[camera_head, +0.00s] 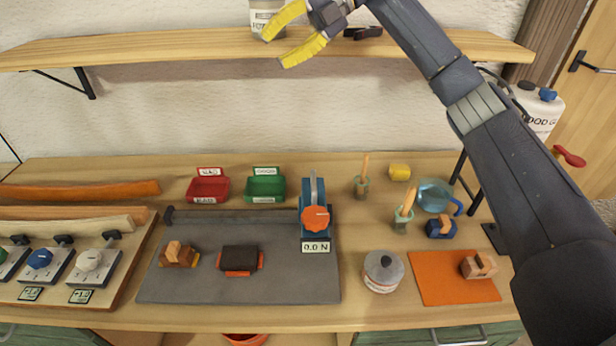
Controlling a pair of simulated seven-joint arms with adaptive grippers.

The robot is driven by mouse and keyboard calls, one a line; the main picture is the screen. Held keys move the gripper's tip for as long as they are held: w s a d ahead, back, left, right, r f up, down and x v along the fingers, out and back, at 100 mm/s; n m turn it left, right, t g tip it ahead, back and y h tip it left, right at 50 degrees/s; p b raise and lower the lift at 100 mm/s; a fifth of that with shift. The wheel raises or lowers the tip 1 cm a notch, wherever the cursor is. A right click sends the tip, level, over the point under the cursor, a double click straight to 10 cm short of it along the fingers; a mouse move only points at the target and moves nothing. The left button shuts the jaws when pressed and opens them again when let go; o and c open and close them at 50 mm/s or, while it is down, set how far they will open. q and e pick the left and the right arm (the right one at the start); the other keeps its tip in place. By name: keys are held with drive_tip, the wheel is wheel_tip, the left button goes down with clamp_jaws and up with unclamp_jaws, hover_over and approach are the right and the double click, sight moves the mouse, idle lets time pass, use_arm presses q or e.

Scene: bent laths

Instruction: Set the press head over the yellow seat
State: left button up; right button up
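The press head (315,200) is a blue block with an orange dial and a sign reading 0.0 N. It stands at the right end of a dark rail (240,216) along the back of a grey plate (290,283). On the plate's left a brown wooden block (177,253) covers most of a yellow piece (195,264), apparently the yellow seat. A dark block (240,258) sits on an orange-red piece between them. My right gripper (274,52) has yellow fingers spread apart, by the shelf, far above the press head. My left gripper is out of view.
A shelf (150,47) with a white can (262,14) is close to my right gripper. Red (208,189) and green (265,188) bins stand behind the plate. A round grey-lidded pot (383,270) and an orange mat (450,290) lie to its right.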

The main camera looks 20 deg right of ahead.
drive_tip(key=s+a+f+g+h, duration=0.3)
drive_tip(key=s+a+f+h, duration=0.15)
drive_tip(key=s+f, duration=0.2)
drive_tip(key=m+h, duration=0.2)
drive_tip(key=h, duration=0.2)
approach(314, 180)
drive_tip(key=x, duration=0.9)
drive_tip(key=shift+f, duration=0.1)
drive_tip(key=shift+o, duration=0.3)
clamp_jaws()
